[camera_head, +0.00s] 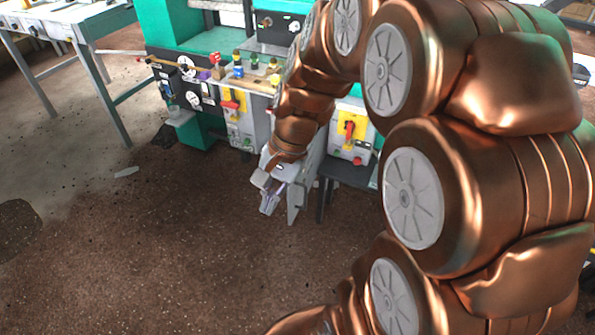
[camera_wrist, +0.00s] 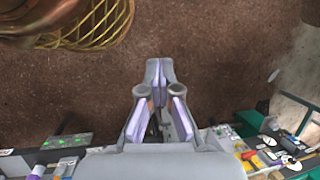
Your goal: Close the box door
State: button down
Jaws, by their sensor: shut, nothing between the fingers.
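A grey box (camera_head: 340,146) with a yellow plate and a red rotary switch stands at the machine, partly behind my arm. Its grey door (camera_head: 311,170) appears to stand open, swung out from the box toward the camera, seen nearly edge-on. My gripper (camera_head: 267,207) is shut and empty, just left of the door's outer part, pointing down. I cannot tell whether it touches the door. In the wrist view my gripper (camera_wrist: 158,68) shows with its fingertips together over the brown floor. The door cannot be made out clearly there.
A green machine (camera_head: 198,30) with a shelf of small coloured parts and a second switch box (camera_head: 234,102) stands behind. A grey table (camera_head: 75,25) is at the upper left. The brown floor left of my gripper is mostly clear.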

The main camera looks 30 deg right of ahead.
jog(key=w+d+f+m+t+y+b, duration=0.1)
jog(key=w+d+f+m+t+b, duration=0.2)
jog(key=w+d+f+m+b, duration=0.5)
jog(key=w+d+f+m+t+b, duration=0.1)
jog(key=w+d+f+m+t, duration=0.15)
jog(key=d, duration=0.45)
jog(key=w+d+f+m+t, duration=0.1)
jog(key=w+d+m, duration=0.1)
jog(key=d+m, duration=0.35)
jog(key=w+d+f+m+t+b, duration=0.1)
jog(key=w+d+f+m, duration=0.1)
jog(key=d, duration=0.6)
jog(key=w+r+b+x, duration=0.1)
jog(key=b+x, duration=0.1)
jog(key=x, duration=1)
jog(key=shift+w+a, duration=0.35)
jog(key=shift+w+r, duration=0.1)
jog(key=shift+r, duration=0.1)
